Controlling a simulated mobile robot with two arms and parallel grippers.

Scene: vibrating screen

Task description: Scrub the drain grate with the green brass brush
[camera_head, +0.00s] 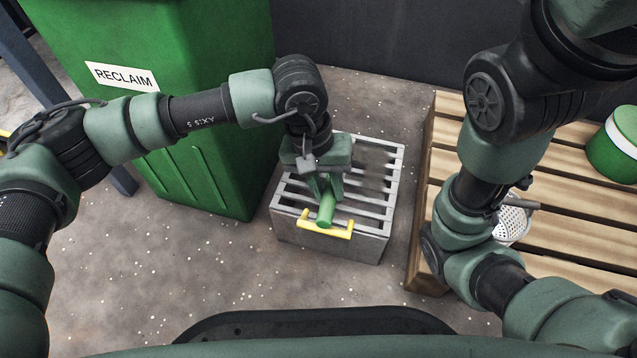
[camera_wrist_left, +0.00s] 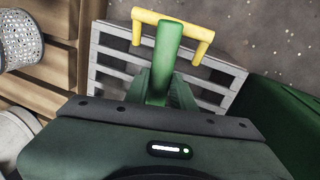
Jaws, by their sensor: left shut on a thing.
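The drain grate (camera_head: 385,205) is a pale grey slatted top on a box on the floor, with a dark smudged patch on its far right part. My left gripper (camera_head: 325,187) is above the grate's near middle, shut on the green brush (camera_head: 326,212). My right gripper is out of view.
A green bin (camera_head: 205,150) labelled RECLAIM stands left of the grate. A wooden slatted platform (camera_head: 435,150) is close on the right, holding a perforated white container (camera_head: 512,226) and a green round container (camera_head: 612,150). Speckled floor (camera_head: 200,280) in front is clear.

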